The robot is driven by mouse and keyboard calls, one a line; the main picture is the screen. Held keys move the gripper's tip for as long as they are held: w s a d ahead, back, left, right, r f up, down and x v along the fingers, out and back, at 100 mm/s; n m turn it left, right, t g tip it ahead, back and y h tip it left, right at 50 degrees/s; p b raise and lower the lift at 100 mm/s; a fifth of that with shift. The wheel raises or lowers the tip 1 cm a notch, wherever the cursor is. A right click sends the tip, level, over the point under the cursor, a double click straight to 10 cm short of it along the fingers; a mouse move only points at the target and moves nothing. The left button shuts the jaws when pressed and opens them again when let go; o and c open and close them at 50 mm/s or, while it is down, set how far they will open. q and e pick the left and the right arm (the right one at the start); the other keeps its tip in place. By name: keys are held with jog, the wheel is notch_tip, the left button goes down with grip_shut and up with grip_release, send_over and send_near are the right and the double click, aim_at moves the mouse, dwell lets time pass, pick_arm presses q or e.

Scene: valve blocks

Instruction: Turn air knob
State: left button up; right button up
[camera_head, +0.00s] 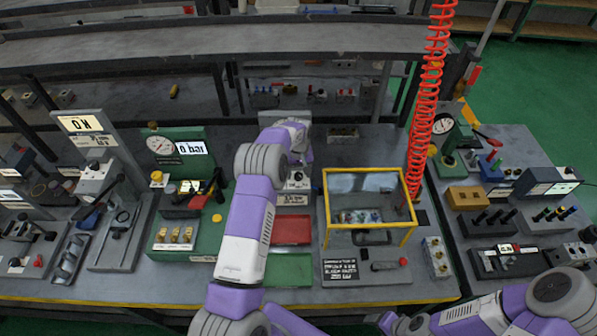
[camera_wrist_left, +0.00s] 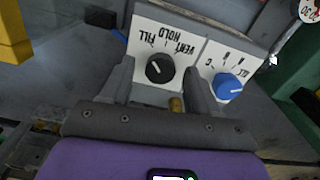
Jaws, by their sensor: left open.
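A white panel (camera_wrist_left: 150,30) in the left wrist view carries a black knob (camera_wrist_left: 159,69) with upside-down FILL, HOLD and VENT labels. A blue knob (camera_wrist_left: 228,88) sits on a second white plate to its right. In the head view a small white-faced unit (camera_head: 297,181) stands just below the end of my left arm. My left gripper (camera_wrist_left: 160,74) is open, one finger on each side of the black knob in the picture. I cannot tell whether they touch it. The head view hardly shows its fingers. My right arm shows at the lower right, without its gripper.
A yellow-framed clear box (camera_head: 368,172) stands right of my left arm. A red coiled hose (camera_head: 425,110) hangs beside it. A red tray (camera_head: 291,230) and a green tray (camera_head: 289,269) lie nearer. A gauge unit (camera_head: 178,150) stands to the left.

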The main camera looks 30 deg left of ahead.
pick_arm(q)
jog(key=shift+c, duration=0.4)
jog(key=c, duration=1)
jog(key=shift+o, duration=0.2)
jog(key=shift+m+b, duration=0.75)
jog(key=shift+m, duration=0.15)
jog(key=shift+m+b, duration=0.6)
jog(key=shift+m, duration=0.6)
jog(key=shift+r+m+b, duration=0.1)
jog(key=shift+m+b, duration=0.55)
jog(key=shift+m, duration=1.65)
